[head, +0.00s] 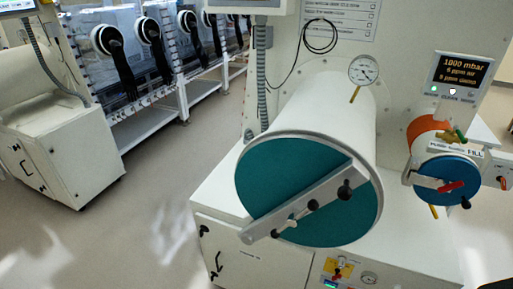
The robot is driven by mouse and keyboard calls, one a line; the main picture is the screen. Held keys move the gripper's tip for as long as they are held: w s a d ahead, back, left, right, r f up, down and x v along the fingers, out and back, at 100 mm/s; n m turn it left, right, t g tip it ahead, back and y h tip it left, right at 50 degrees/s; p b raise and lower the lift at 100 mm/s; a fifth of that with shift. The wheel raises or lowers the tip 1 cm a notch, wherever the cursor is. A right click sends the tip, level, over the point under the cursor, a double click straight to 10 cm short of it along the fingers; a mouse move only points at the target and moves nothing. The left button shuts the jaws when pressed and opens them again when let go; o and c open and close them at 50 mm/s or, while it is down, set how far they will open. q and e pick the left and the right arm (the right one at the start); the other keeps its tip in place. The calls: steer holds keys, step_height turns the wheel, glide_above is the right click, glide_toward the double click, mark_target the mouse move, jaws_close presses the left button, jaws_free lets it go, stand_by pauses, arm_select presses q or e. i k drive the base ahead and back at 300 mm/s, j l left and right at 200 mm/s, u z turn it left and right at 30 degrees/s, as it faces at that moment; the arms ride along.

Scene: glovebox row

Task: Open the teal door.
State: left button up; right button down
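The teal door (282,166) is the round end cover of a large white cylinder (330,108) in the middle of the head view. It looks shut, flush against the cylinder's rim. A pale metal bar (325,193) crosses the door at a slant and sticks out past its lower left edge. On the bar is a small metal lever with black ends (294,219), and a black knob (345,190) sits nearer the right. Neither of my grippers is in view, and nothing touches the door.
A smaller cylinder with a blue door (435,172) and red handle stands at the right, below a display (460,76). A gauge (363,69) tops the large cylinder. A white cabinet (65,150) stands left. The floor (150,225) before the teal door's left side is clear.

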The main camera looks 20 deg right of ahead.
mark_target(278, 174)
steer(key=z, duration=0.7)
steer(key=i+j+z, duration=0.45)
steer(key=j, duration=0.15)
steer(key=i+j+z, duration=0.2)
steer(key=k+j, duration=0.05)
steer(key=j, duration=0.05)
